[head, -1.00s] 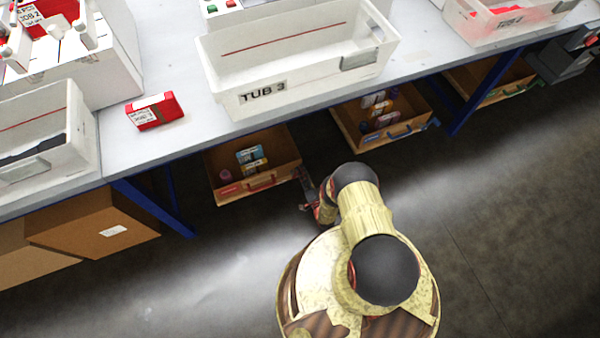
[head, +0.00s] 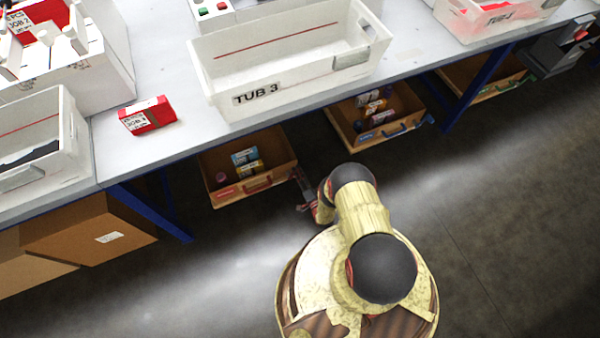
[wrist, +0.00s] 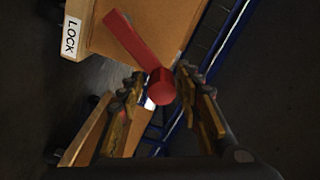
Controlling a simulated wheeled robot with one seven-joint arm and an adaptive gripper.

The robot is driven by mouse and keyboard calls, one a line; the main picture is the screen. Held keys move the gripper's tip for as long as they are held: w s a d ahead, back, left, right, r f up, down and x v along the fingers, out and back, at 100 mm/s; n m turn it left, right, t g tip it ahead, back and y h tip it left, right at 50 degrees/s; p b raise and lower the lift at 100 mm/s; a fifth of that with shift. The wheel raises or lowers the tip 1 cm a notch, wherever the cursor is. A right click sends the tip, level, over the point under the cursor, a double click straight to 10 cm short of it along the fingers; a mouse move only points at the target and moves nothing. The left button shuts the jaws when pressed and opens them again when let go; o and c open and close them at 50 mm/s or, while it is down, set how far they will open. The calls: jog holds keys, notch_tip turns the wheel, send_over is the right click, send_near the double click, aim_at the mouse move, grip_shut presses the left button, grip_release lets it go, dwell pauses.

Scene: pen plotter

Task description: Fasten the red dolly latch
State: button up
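The red latch (wrist: 135,45) is a flat lever with a round knob (wrist: 161,88) at its near end, lying slantwise against a wooden dolly (wrist: 180,25) in the wrist view. A white LOCK label (wrist: 70,38) is at the panel's left edge, away from the lever. My gripper (wrist: 159,78) is open, one finger on each side of the knob in the picture, with gaps showing on both sides. I cannot tell how deep the knob sits between the fingers. In the head view my gripper (head: 305,192) is low, beside the right corner of a wooden dolly (head: 282,149) under the table; the latch is not clear there.
The white table (head: 110,160) with its blue legs (head: 150,208) overhangs the dollies. Tub 3 (head: 300,80) and a red box (head: 147,114) stand on it. Another wooden dolly (head: 350,130) is to the right, cardboard boxes (head: 85,235) to the left. The floor in front is clear.

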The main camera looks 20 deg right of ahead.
jog(key=shift+o, duration=0.5)
jog(key=shift+d+r, duration=0.1)
jog(key=shift+w+r, duration=0.1)
jog(key=shift+r, duration=4.85)
